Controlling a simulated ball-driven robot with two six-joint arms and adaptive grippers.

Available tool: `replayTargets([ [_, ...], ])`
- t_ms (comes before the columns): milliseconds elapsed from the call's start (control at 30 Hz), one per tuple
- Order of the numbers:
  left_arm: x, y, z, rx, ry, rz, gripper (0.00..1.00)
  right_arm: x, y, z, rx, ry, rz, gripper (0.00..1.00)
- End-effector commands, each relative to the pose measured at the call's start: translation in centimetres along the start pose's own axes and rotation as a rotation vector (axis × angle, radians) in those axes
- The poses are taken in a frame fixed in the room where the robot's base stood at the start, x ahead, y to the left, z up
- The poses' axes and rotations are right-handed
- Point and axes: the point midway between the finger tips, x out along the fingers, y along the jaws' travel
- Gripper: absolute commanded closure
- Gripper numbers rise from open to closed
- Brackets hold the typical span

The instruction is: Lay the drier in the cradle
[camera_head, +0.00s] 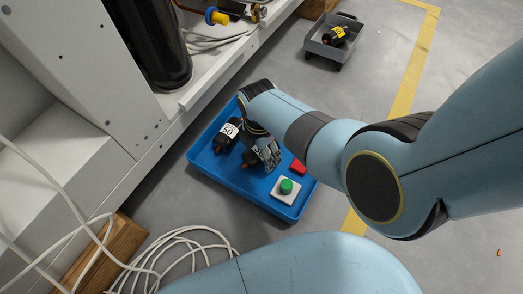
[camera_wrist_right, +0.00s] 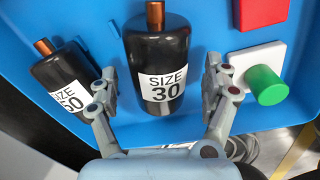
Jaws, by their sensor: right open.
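Two black driers with copper ends lie in a blue tray (camera_head: 235,180). One drier (camera_head: 227,135) has a white label reading 50 in the head view; it also shows at the left of the right wrist view (camera_wrist_right: 62,85), its label partly covered by a finger. The other drier (camera_wrist_right: 155,50) is labelled SIZE 30. My right gripper (camera_wrist_right: 160,82) is open, with its fingers on either side of the SIZE 30 drier. In the head view my right gripper (camera_head: 267,153) partly hides that drier (camera_head: 250,157). I cannot identify a cradle for sure. My left gripper is not in view.
The tray also holds a red block (camera_head: 299,168) and a green knob (camera_head: 286,186) on a white block. A grey wheeled cart (camera_head: 322,50) holds a black item with a yellow label (camera_head: 337,34). A white cabinet (camera_head: 100,80) stands left; white cables (camera_head: 175,245) lie on the floor.

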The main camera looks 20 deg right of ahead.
Motion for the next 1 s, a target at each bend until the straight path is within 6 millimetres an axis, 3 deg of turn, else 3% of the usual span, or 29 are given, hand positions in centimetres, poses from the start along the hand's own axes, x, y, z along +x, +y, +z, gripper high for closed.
replayTargets([
  [300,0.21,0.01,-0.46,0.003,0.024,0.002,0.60,0.04,0.06,0.04,0.000,-0.001,0.001,0.19],
  [900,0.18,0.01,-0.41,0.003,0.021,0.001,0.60,0.08,-0.04,0.01,0.000,0.000,-0.001,0.97],
  [1000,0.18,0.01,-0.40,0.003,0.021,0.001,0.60,0.05,0.03,0.02,0.000,0.000,0.000,1.00],
])
